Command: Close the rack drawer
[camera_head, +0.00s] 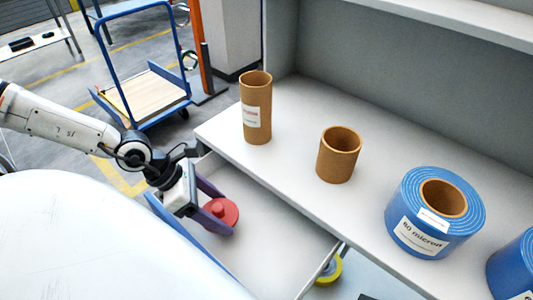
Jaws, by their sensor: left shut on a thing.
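The rack drawer (283,248) is pulled out below the white shelf, with its pale inside showing and a blue edge along its front. My left gripper (219,211) reaches over the drawer from the left. Its two dark purple fingers lie on either side of a round red piece (222,211) with a small raised knob, and it is shut on that piece. The red piece is in or just above the drawer; I cannot tell whether it touches the bottom. My right gripper is not in view.
On the shelf (295,155) stand a tall brown core (257,119), a shorter brown core (338,158), a blue roll (420,226) and another blue roll (515,268) cut off at right. A yellow roll (330,270) shows below. A blue trolley (150,92) stands behind on the floor.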

